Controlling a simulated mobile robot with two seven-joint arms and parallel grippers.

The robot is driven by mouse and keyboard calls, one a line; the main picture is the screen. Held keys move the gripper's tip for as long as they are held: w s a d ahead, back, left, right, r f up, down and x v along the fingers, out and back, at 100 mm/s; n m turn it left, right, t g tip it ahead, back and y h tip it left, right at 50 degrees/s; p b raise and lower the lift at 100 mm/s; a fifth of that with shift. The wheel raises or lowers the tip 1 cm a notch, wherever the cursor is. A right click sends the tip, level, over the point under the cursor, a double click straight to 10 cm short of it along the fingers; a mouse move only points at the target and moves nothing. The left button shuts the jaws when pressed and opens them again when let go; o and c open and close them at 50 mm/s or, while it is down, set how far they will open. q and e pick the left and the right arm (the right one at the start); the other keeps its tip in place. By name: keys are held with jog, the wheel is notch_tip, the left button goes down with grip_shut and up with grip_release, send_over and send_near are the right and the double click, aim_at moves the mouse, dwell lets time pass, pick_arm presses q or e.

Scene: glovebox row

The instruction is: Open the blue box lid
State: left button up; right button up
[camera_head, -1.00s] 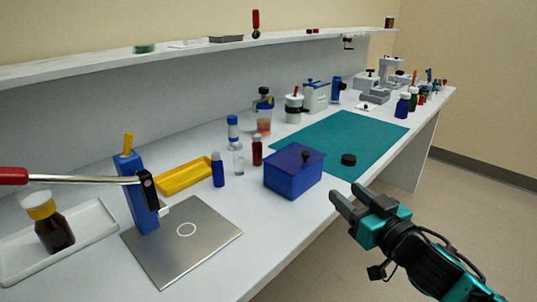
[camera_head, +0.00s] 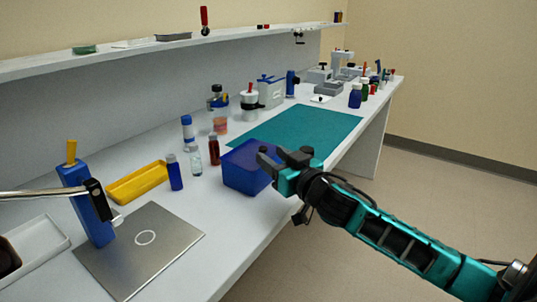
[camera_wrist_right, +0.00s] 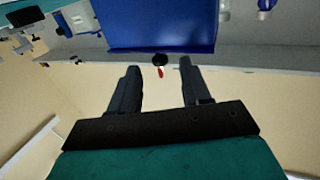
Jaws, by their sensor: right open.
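The blue box (camera_head: 245,178) stands near the front edge of the bench, its darker blue lid (camera_head: 243,153) down on it. My right gripper (camera_head: 268,154) is open at the box's right side, its fingers covering the lid's black knob in the head view. In the right wrist view, which looks upside down, the box (camera_wrist_right: 160,28) fills the top middle. The black knob (camera_wrist_right: 160,59) appears between the fingertips of my right gripper (camera_wrist_right: 158,66). I cannot tell how far beyond the tips it is. My left gripper is not in view.
A yellow tray (camera_head: 138,184) and a metal plate (camera_head: 165,240) lie to the left. Free floor lies right of the bench.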

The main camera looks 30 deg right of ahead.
aim_at(252, 149)
jog(key=shift+w, duration=1.3)
grip_shut()
